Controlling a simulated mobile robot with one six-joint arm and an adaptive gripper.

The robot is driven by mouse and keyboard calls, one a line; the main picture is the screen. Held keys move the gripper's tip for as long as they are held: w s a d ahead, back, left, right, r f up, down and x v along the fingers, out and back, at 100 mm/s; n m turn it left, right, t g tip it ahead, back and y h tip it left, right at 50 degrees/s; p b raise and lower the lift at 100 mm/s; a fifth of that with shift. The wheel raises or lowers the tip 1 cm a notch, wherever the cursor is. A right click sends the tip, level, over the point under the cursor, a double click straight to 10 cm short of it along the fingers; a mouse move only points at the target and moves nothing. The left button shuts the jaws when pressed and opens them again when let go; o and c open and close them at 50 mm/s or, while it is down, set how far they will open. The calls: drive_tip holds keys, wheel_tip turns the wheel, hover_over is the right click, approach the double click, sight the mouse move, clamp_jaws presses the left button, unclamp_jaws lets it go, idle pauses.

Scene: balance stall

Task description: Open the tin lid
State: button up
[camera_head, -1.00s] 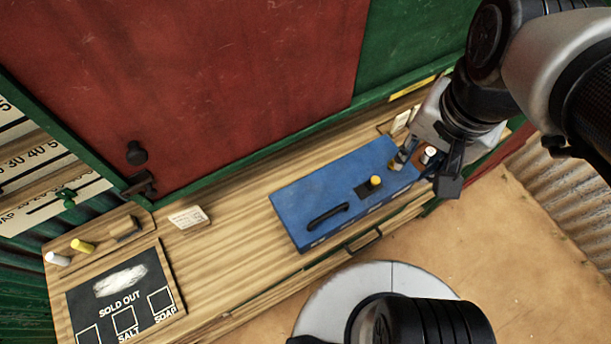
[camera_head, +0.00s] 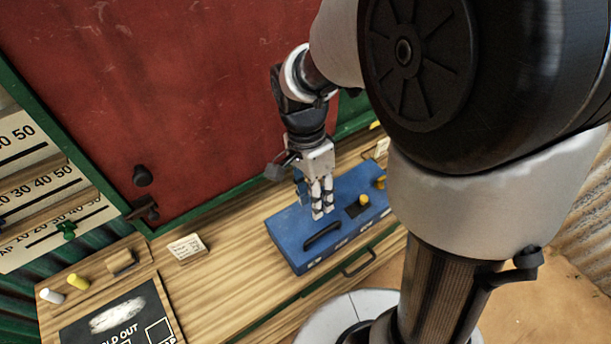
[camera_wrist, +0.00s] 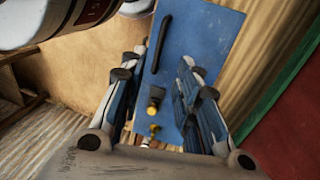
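The tin is a blue box (camera_head: 287,235) on the wooden counter, with its blue lid down. A black bar handle (camera_head: 322,236) lies along the lid near its front edge. A yellow knob (camera_head: 363,200) sits on a dark patch to the right of the handle, and another yellow piece (camera_head: 380,182) shows at the right end. My gripper (camera_head: 322,212) points down over the lid, behind the handle. In the wrist view my gripper (camera_wrist: 164,65) is open and empty, with the handle (camera_wrist: 157,44) and knob (camera_wrist: 155,93) seen between and beyond its fingers. Contact with the lid cannot be told.
A drawer handle (camera_head: 360,265) is on the counter front. A card (camera_head: 187,248) lies left of the tin. A chalkboard (camera_head: 120,318) and chalk pieces (camera_head: 77,282) are at far left. The red panel (camera_head: 200,100) stands close behind. Counter between card and tin is clear.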

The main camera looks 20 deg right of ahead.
sight(320, 233)
drive_tip(key=f+b, duration=0.1)
drive_tip(key=f, duration=0.2)
drive_tip(key=s+f+b, duration=0.1)
drive_tip(key=f, duration=0.2)
drive_tip(key=s+f+b, duration=0.1)
drive_tip(key=f, duration=0.3)
drive_tip(key=shift+d+f, duration=0.1)
drive_tip(key=shift+d, duration=0.15)
clamp_jaws()
